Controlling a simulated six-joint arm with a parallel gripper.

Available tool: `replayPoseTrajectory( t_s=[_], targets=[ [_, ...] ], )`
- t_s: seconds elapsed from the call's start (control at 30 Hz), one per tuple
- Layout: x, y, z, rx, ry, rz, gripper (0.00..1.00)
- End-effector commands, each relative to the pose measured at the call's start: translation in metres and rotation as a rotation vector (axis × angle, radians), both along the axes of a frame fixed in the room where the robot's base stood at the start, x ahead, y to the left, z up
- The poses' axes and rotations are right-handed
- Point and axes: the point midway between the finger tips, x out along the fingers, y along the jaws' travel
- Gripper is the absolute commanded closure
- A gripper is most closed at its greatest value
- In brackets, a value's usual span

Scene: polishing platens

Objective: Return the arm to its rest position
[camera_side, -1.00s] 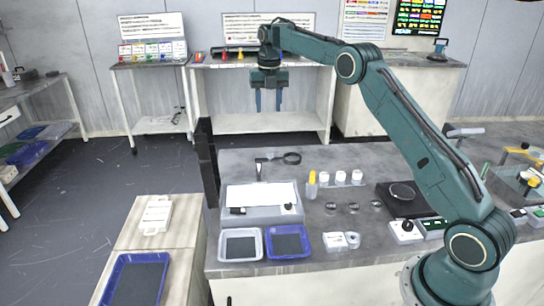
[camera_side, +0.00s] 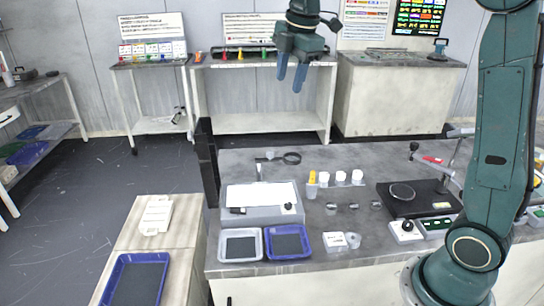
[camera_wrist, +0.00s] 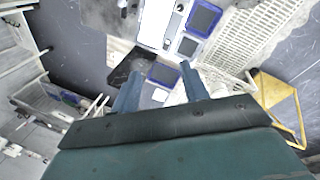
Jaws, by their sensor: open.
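My gripper (camera_side: 291,76) hangs high above the back of the work table in the side view, its two blue fingers pointing down and apart. It is open and nothing shows between the fingers. In the wrist view its fingers (camera_wrist: 162,88) show spread, with trays and the table far below. My arm rises at the right of the side view and runs out of the top of the picture, so part of it is hidden.
The grey work table (camera_side: 330,220) holds a light box (camera_side: 262,196), a white-rimmed tray (camera_side: 240,243), a blue tray (camera_side: 288,241), several white-capped jars (camera_side: 341,177) and a black polishing unit (camera_side: 420,198). A dark upright panel (camera_side: 207,162) stands at its left edge. The air around my gripper is clear.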

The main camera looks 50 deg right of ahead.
Motion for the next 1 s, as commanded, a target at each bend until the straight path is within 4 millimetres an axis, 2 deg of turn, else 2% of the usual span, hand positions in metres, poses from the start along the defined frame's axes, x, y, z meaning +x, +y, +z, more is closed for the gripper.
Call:
replayPoseTrajectory(
  t_s=[0.03, 0.23, 0.47, 0.77, 1.0],
  targets=[
    [-0.013, 0.006, 0.004, 0.012, -0.015, -0.049, 0.55],
    [-0.058, 0.023, 0.009, 0.073, -0.065, -0.261, 0.55],
    [-0.111, 0.040, 0.004, 0.157, -0.119, -0.502, 0.55],
    [-0.179, 0.057, -0.018, 0.288, -0.181, -0.811, 0.55],
    [-0.228, 0.067, -0.046, 0.406, -0.218, -1.048, 0.55]
  ],
)
